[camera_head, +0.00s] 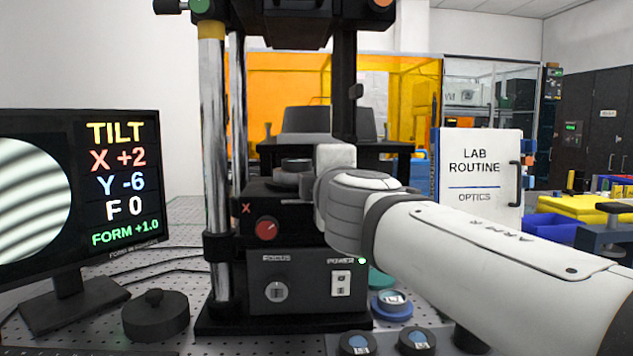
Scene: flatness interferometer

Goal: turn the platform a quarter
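The interferometer stands in the middle, with a black body between chrome columns. Its round platform (286,177) is a dark grey disc stack on top of the black stage block, partly covered on the right by my arm's wrist. A red knob marked X (266,229) is on the block's front. The monitor (78,200) at left shows curved fringes and reads TILT X +2, Y -6, F 0, FORM +1.0. My white arm reaches in from the lower right, and its wrist is beside the platform. My gripper's fingers are hidden behind the wrist, so contact with the platform cannot be told.
A black base unit with a FOCUS knob (277,292) and a POWER switch (341,283) is below the stage. A dark round weight (155,315) lies on the perforated table at left. Small blue-rimmed optics (391,304) sit at front right. A LAB ROUTINE board (478,172) stands behind my arm.

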